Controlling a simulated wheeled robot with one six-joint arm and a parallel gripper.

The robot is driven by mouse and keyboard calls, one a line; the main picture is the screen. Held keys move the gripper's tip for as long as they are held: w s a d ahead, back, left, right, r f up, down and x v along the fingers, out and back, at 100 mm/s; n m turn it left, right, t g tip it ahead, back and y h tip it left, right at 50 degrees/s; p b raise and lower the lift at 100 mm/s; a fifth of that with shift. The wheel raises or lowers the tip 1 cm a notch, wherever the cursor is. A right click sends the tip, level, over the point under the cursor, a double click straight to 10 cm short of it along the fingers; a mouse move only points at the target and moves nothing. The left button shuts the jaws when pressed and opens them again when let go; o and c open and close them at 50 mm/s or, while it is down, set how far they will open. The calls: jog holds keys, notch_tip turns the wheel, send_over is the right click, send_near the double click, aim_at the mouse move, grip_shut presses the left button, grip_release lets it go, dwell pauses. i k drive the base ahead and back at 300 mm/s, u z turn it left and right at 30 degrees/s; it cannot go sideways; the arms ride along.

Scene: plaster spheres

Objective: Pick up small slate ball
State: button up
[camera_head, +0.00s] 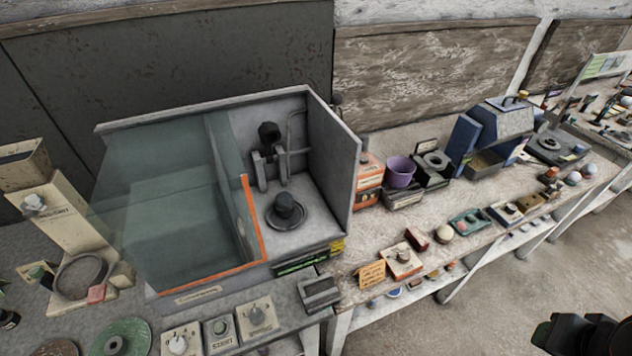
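Several small round things lie on the long pale bench at the right. A grey-blue ball (573,178) sits near the bench's far right part, close beside a paler ball (590,170). A cream ball (445,233) is nearer, at mid-bench. A tiny bluish round thing (371,303) lies at the bench's front edge. I cannot tell for sure which of these is the small slate ball. My gripper (585,336) shows as a dark shape at the bottom right corner, over the floor and apart from the bench. It is partly cut off, and its fingers cannot be made out.
A grey cabinet with a glass front and orange edge (250,225) stands at the left. A purple pot (400,171), a blue machine (490,135) and small boxes crowd the bench (350,252). Small items line its front edge. The floor (530,285) at the right is clear.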

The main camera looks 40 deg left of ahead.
aim_at(283, 199)
jog(key=u, duration=2.1)
